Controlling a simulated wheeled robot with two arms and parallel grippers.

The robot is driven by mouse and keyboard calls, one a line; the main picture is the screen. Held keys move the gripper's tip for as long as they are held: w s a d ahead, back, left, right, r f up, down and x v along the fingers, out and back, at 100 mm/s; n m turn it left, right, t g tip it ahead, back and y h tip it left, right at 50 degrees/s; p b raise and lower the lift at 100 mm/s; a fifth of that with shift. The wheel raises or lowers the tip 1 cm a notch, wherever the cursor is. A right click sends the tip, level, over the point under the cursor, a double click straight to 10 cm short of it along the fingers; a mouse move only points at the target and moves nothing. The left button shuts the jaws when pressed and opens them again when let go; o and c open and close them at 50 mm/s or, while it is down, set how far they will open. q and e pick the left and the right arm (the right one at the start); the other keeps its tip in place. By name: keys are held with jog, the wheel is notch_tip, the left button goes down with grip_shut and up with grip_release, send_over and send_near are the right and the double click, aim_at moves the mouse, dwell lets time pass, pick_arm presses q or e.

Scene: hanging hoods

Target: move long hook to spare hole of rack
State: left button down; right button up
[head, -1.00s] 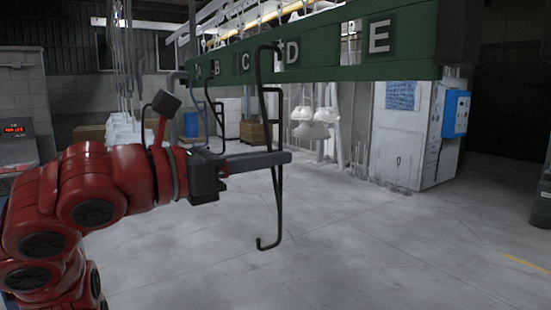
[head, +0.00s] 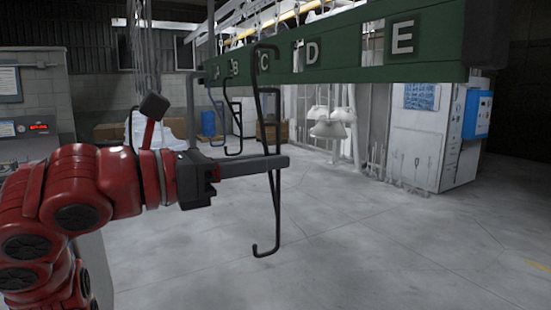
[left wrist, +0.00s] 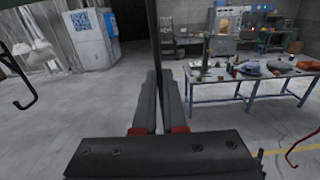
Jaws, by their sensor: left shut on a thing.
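The long hook (head: 277,200) is a thin dark rod with bent ends, hanging upright in my left gripper (head: 276,163). The gripper is shut on its middle part. In the left wrist view the hook (left wrist: 157,45) runs up as a dark bar between the two fingers (left wrist: 160,105). The rack (head: 350,55) is a green beam lettered A to E with light openings beside the letters. The hook's top end overlaps the beam at C in the head view; I cannot tell whether it touches. My right gripper is out of view.
Other dark hooks (head: 232,125) hang from the rack at the left. Curved hook ends show at the left (left wrist: 22,92) and right (left wrist: 297,150) of the left wrist view. A cluttered workbench (left wrist: 245,82) stands at right there. The floor (head: 380,240) below the rack is clear.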

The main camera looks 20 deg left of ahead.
pick_arm(q)
jog(key=p+v, duration=0.3)
jog(key=v, duration=0.5)
jog(key=shift+s+a+p, duration=0.25)
jog(key=shift+s+p, duration=0.05)
jog(key=shift+s, duration=0.05)
jog(key=shift+r, duration=0.15)
dwell(0.8)
